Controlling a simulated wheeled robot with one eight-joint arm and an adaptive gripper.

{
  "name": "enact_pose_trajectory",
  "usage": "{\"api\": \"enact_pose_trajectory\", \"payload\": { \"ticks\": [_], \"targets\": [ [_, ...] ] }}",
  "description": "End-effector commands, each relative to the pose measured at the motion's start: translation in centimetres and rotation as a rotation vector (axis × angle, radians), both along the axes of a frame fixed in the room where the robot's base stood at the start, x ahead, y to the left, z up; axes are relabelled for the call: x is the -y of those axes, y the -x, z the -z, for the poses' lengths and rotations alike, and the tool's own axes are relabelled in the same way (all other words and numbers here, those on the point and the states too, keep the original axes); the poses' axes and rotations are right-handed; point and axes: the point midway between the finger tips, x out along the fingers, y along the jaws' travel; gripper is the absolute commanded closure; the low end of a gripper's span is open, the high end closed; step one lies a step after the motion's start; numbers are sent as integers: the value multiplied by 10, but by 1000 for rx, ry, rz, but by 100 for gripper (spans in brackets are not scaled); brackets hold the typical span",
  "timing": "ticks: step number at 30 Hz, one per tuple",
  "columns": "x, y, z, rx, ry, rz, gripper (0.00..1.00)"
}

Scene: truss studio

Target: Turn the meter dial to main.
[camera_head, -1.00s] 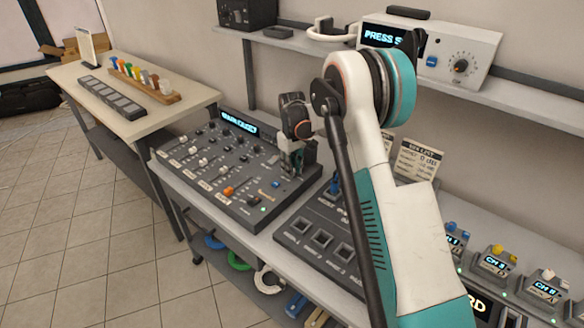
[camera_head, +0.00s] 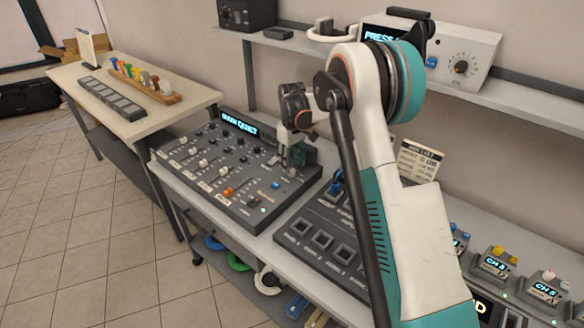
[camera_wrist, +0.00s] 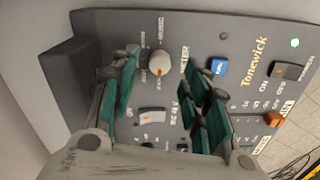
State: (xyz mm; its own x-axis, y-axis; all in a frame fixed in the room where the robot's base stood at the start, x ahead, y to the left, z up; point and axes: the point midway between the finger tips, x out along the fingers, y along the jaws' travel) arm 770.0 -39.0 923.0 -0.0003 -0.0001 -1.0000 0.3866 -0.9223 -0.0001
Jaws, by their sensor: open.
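The meter dial (camera_wrist: 159,64) is a round pale knob with an orange pointer mark, on the dark mixing console (camera_wrist: 225,45). In the wrist view the word METER is printed just right of it. The orange mark points down in that view. My gripper (camera_wrist: 160,70) is open, with one green-padded finger on each side of the dial. I cannot tell whether the fingers touch it. In the head view my gripper (camera_head: 296,157) is over the console's back right part and hides the dial. The console's screen (camera_head: 239,124) reads MAIN QUIET.
A blue button (camera_wrist: 218,66), a white rocker switch (camera_wrist: 152,115) and an orange fader cap (camera_wrist: 275,119) are near the fingers. A second panel with square pads (camera_head: 322,238) is right of the console. A shelf (camera_head: 510,95) with devices runs above.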

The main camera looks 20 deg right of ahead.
Motion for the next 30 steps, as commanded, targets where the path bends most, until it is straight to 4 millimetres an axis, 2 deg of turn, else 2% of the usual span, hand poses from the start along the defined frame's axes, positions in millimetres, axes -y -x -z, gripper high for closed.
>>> {"api": "enact_pose_trajectory", "payload": {
  "ticks": [1, 6, 12, 17, 27, 30],
  "targets": [
    [0, 0, -12, 0, 0, 0, 57],
    [0, 0, -47, 0, 0, 0, 57],
    [0, 0, -76, 0, 0, 0, 57],
    [0, 0, -86, 0, 0, 0, 57],
    [0, 0, -88, 0, 0, 0, 57],
    [-1, 4, -95, 8, 1, 5, 57]
  ]
}}
